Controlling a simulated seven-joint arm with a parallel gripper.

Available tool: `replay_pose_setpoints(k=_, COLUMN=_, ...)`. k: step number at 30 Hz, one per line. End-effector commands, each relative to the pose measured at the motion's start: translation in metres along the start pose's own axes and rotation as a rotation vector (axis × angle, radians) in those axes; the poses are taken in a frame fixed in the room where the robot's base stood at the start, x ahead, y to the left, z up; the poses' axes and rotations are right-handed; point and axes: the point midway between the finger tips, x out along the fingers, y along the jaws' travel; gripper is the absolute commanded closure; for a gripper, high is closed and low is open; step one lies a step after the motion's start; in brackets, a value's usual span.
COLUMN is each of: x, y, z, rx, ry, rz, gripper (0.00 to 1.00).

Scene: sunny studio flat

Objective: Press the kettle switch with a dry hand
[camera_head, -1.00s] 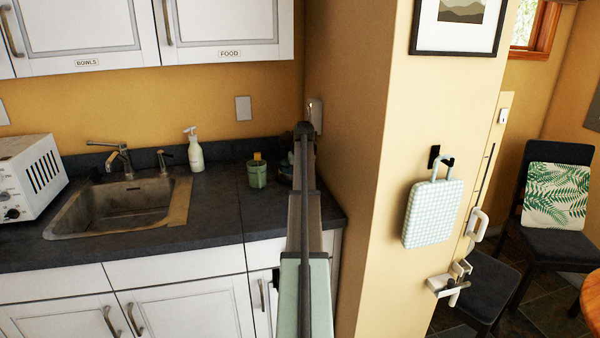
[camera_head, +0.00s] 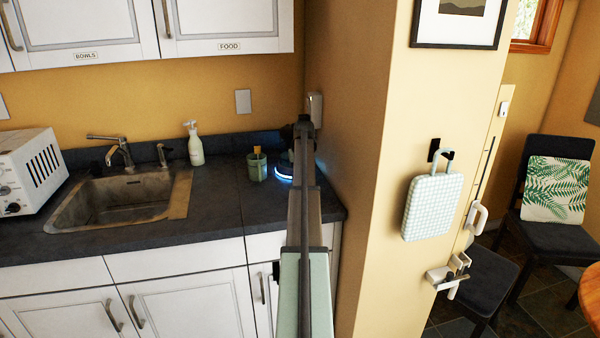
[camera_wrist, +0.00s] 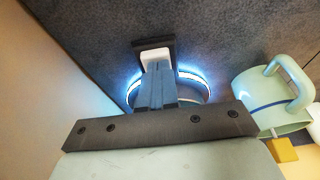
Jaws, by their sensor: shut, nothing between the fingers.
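In the head view, the kettle (camera_head: 284,176) is a mostly hidden dark shape on the counter, with a blue glow low on its side. My arm covers most of it. In the wrist view, a lit blue-white ring (camera_wrist: 194,79) curves around behind my gripper. A white switch-like piece (camera_wrist: 154,54) on a dark tab shows just beyond my fingertips. My gripper (camera_wrist: 157,72) is shut and empty, its fingers over or against that piece. I cannot tell whether they touch it.
A green mug (camera_head: 257,168) stands left of the kettle, close to my gripper in the wrist view (camera_wrist: 262,94). A yellow item (camera_wrist: 283,150) is beside it. A soap bottle (camera_head: 195,147) and sink (camera_head: 125,202) are farther left. A wall (camera_head: 350,130) rises close on the right.

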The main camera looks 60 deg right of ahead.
Motion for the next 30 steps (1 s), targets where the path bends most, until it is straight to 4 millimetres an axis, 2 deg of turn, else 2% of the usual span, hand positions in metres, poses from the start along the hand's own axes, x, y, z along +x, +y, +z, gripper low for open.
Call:
replay_pose_setpoints(k=5, x=-0.02, y=0.0, z=-0.004, rx=0.0, ry=-0.002, rz=0.0, gripper=1.0)
replay_pose_setpoints(k=8, x=-0.04, y=0.0, z=-0.01, rx=0.0, ry=0.006, rz=0.001, gripper=1.0)
replay_pose_setpoints(k=15, x=-0.089, y=0.0, z=-0.011, rx=0.0, ry=0.01, rz=0.001, gripper=1.0)
replay_pose_setpoints(k=21, x=-0.121, y=0.0, z=-0.011, rx=0.0, ry=0.011, rz=0.002, gripper=1.0)
replay_pose_setpoints(k=30, x=-0.141, y=0.0, z=-0.011, rx=0.0, ry=0.01, rz=0.001, gripper=1.0)
